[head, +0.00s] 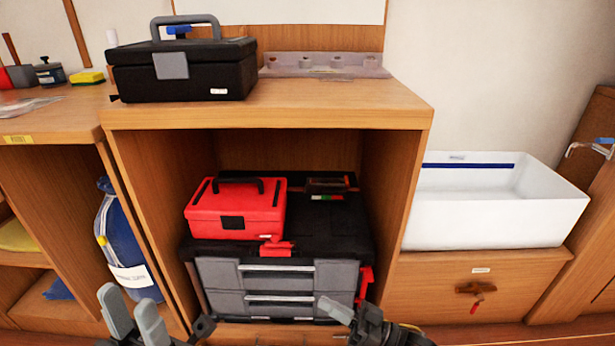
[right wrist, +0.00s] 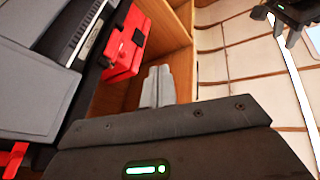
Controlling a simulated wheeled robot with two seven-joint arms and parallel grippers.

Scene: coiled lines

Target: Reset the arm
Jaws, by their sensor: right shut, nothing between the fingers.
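My left gripper (head: 126,300) is at the bottom left of the head view, in front of the cabinet. Its two grey fingers stand apart with nothing seen between them. My right gripper (head: 332,307) is at the bottom middle, in front of the grey drawers of the black tool chest (head: 335,225). In the right wrist view its two grey fingers (right wrist: 158,86) lie side by side, shut and empty. A red toolbox (head: 228,222) sits on the chest inside the open cabinet and also shows in the right wrist view (right wrist: 127,45).
A black toolbox (head: 190,78) and a grey holed rack (head: 325,66) stand on the cabinet top (head: 270,112). A white bin (head: 485,218) is at the right on a lower cabinet. A blue cylinder (head: 125,250) stands in the left compartment. The cabinet's side walls flank the chest.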

